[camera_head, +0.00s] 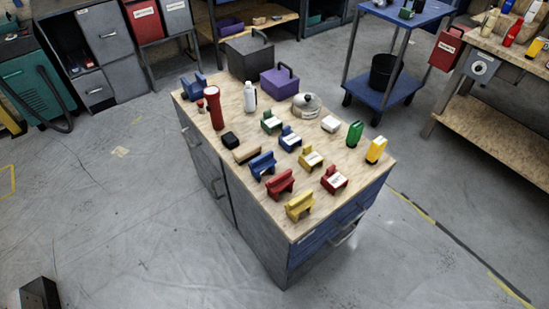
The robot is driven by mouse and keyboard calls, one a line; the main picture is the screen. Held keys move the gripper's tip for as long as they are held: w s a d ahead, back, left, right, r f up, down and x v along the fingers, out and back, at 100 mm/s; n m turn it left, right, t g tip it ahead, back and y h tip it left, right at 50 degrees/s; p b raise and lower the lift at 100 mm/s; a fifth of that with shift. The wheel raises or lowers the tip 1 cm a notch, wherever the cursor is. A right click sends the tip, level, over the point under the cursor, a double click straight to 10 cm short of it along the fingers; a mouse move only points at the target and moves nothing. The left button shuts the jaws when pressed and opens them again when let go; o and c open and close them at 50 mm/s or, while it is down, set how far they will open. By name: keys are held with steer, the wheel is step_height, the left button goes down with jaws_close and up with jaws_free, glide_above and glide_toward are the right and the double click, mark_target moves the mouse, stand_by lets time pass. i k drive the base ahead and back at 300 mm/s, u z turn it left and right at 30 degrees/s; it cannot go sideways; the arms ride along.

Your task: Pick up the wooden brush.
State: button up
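A small tan wooden block with a darker side, which looks like the wooden brush (247,153), lies on the light wood top of the workbench cabinet (181,98). It sits left of the middle of the top, near the left long edge. It is too small to make out bristles. A black cube (230,140) is just behind it to the left, and a blue bench-shaped piece (262,164) is close in front to the right. My gripper is not in view.
Several bench-shaped pieces crowd the top's front half, including a red one (281,184) and a yellow one (299,205). A tall red flashlight (214,108) and a white bottle (250,97) stand behind. Floor around the cabinet is mostly clear; a blue cart (382,88) stands behind right.

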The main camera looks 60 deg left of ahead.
mark_target(244, 153)
steer(key=z, duration=0.05)
steer(key=k, duration=1)
steer(key=z, duration=1.15)
steer(key=k, duration=0.15)
steer(key=u, duration=2.85)
steer(key=i, duration=0.2)
steer(key=u, duration=0.25)
